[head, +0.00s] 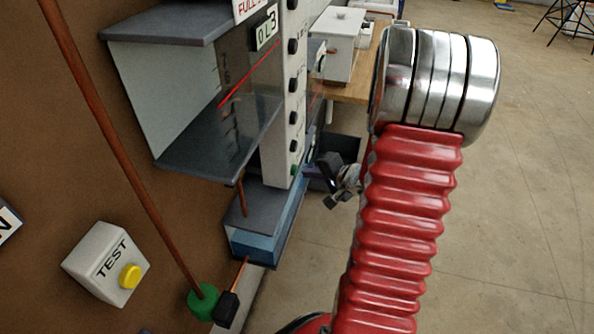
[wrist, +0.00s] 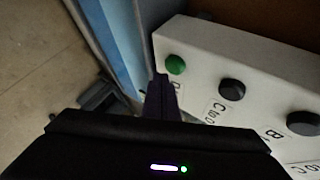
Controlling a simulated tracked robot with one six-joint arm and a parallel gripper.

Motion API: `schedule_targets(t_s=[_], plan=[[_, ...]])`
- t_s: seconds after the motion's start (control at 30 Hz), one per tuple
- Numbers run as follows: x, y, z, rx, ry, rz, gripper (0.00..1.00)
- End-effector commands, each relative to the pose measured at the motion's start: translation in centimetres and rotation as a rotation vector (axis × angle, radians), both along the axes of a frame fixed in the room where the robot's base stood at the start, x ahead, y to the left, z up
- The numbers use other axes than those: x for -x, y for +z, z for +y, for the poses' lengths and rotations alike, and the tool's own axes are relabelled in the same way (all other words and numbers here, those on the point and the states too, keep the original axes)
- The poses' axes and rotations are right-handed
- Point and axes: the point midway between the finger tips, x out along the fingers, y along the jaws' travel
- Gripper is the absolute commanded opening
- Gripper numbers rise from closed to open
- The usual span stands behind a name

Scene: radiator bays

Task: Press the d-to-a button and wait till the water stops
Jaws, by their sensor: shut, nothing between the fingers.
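The button panel (head: 275,130) has a column of black buttons and one green button (head: 295,170) at the bottom. In the wrist view, the green button (wrist: 175,64) has a label beginning with "D", mostly hidden by my finger. Beside it is a black button (wrist: 232,89) marked "C to D". My gripper (wrist: 163,88) is shut and empty, its tip close to the green button; I cannot tell whether they touch. It also shows in the head view (head: 330,168), just right of the panel. A clear tank (head: 225,130) with a red line stands left of the panel.
A blue-sided box (head: 262,235) sits below the panel. A white TEST box (head: 106,263) with a yellow button, a copper pipe (head: 120,150) and a green valve knob (head: 203,301) are on the brown wall. Open floor (head: 520,200) lies to the right.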

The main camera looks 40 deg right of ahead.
Motion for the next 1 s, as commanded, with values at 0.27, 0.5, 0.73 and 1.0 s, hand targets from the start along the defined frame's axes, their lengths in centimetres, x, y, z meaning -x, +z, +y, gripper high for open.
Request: schedule_targets(t_s=[0.27, 0.5, 0.73, 1.0], plan=[[-0.50, 0.11, 0.49, 0.000, 0.000, 0.000, 0.00], [-0.52, 0.12, 0.50, 0.000, 0.000, 0.000, 0.00], [-0.56, 0.11, 0.54, 0.000, 0.000, 0.000, 0.00], [-0.74, 0.10, 0.66, 0.000, 0.000, 0.000, 0.00]])
